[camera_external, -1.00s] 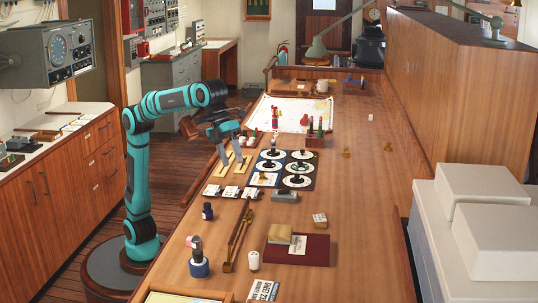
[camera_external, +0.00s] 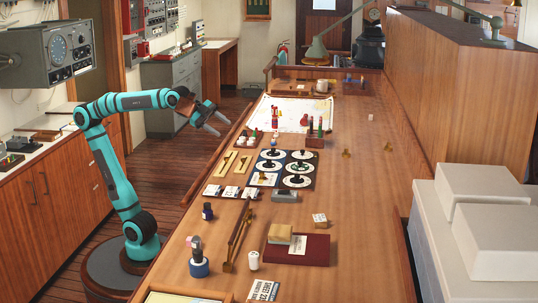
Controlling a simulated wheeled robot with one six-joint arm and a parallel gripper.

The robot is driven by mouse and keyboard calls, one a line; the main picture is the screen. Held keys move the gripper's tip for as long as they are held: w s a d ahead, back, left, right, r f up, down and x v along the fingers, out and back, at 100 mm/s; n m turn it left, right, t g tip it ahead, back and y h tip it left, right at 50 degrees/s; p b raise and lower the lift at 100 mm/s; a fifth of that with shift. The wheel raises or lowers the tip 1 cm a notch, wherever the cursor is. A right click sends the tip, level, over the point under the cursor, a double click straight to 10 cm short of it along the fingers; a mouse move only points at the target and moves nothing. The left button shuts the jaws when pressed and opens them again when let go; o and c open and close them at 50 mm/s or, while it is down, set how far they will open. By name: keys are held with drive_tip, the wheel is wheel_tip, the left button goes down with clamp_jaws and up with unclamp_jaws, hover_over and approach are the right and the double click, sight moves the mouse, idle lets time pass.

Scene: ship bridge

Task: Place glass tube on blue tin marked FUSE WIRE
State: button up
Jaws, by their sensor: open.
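My gripper (camera_external: 214,123) is open and empty. It is raised near the left edge of the long wooden table, its two fingers apart and pointing down to the right. A round blue tin (camera_external: 199,268) stands on the table at the near left. No lettering is readable on the tin. I cannot clearly make out the glass tube; small pale pieces (camera_external: 247,141) lie near the table's left edge, too small to identify.
Two brass plates (camera_external: 235,163) lie beside dark cards with white dials (camera_external: 285,168).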

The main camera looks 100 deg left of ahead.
drive_tip(key=s+a+f+n+t+y, duration=0.1)
drive_tip(key=s+a+f+n+t, duration=0.1)
drive_tip(key=s+a+f+n, duration=0.2)
drive_tip(key=s+a+f+n+t+y, duration=0.2)
drive_tip(key=s+a+f+n, duration=0.3)
drive_tip(key=s, duration=0.6)
drive_tip(key=a+f+t, duration=0.1)
drive_tip(key=a, duration=0.1)
drive_tip(key=shift+a, duration=0.4)
